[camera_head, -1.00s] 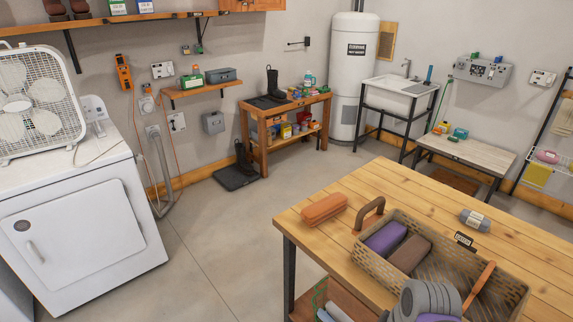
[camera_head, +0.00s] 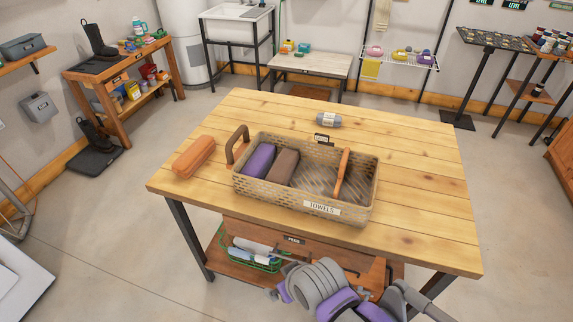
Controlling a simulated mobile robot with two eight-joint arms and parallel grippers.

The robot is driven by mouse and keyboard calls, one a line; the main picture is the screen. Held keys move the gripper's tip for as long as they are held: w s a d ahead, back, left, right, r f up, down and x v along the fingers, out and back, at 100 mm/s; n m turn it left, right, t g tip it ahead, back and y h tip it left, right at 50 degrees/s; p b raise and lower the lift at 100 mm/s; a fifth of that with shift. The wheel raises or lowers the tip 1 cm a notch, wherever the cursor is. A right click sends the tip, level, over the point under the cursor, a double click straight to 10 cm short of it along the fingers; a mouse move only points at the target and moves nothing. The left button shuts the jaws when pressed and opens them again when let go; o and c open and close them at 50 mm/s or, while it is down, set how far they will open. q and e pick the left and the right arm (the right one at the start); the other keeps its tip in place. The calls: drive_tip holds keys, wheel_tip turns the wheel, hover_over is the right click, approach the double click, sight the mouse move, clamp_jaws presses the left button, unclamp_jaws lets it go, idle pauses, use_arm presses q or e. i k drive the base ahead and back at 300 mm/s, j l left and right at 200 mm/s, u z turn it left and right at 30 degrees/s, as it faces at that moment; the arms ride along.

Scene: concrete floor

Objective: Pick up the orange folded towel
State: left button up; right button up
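The orange folded towel (camera_head: 195,156) lies on the left part of the wooden table top, left of the basket and apart from it. The tan woven basket (camera_head: 285,198), labelled TOWELS, stands on the table with a purple folded towel (camera_head: 258,160) and a brown folded towel (camera_head: 284,167) in its left part. Its right part looks empty. Grey and purple links of my own arms show at the bottom, in front of the table. I cannot make out either gripper's fingertips, and nothing of mine touches the orange towel.
The wooden table (camera_head: 420,180) has free room right of the basket and behind it. A grey rolled item (camera_head: 328,120) lies behind the basket. A lower shelf holds a green wire basket (camera_head: 250,262). Open concrete floor (camera_head: 110,215) lies left of the table.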

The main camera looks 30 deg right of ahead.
sight(188, 163)
drive_tip(key=i+j, duration=0.15)
drive_tip(key=i, duration=0.35)
drive_tip(key=i+j, duration=0.2)
drive_tip(key=i, duration=0.25)
drive_tip(key=i+j, duration=0.15)
drive_tip(key=i, duration=0.35)
